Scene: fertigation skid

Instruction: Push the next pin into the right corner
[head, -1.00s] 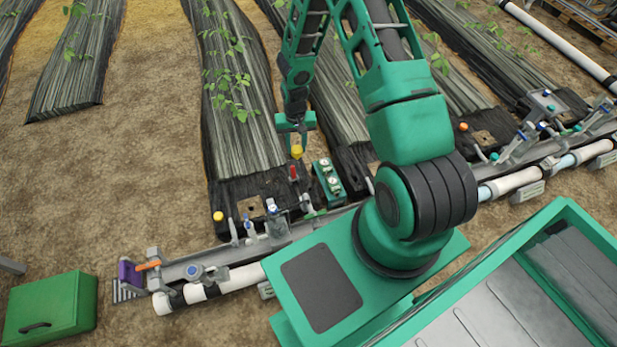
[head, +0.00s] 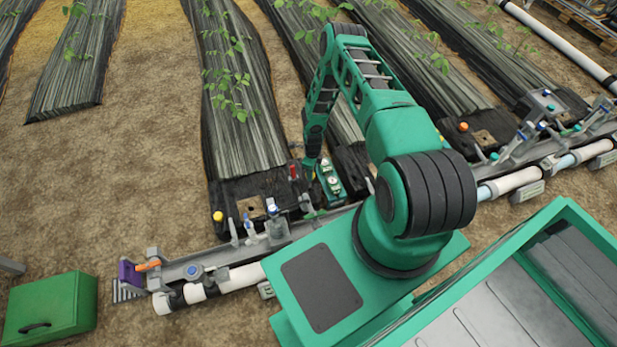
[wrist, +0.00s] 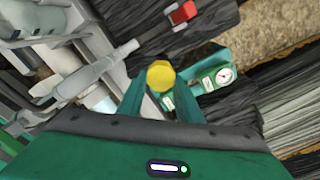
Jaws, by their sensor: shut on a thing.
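My gripper (wrist: 160,90) is shut on a yellow-headed pin (wrist: 161,76) in the wrist view. In the head view my gripper (head: 310,172) is low over the right side of the near end of a black film-covered bed (head: 237,190), and the held pin cannot be made out. The pin's tip is hidden, so I cannot tell whether it touches the film. Another yellow-headed pin (head: 218,216) stands at the left corner of this bed end. A square-holed plate (head: 251,207) lies between the corners.
A green block with gauges (head: 330,181) stands close right of my gripper, and also shows in the wrist view (wrist: 214,82). A red-topped part (head: 293,171) is just left. The pipe with valves (head: 205,281) runs along the near side. Bare soil lies left.

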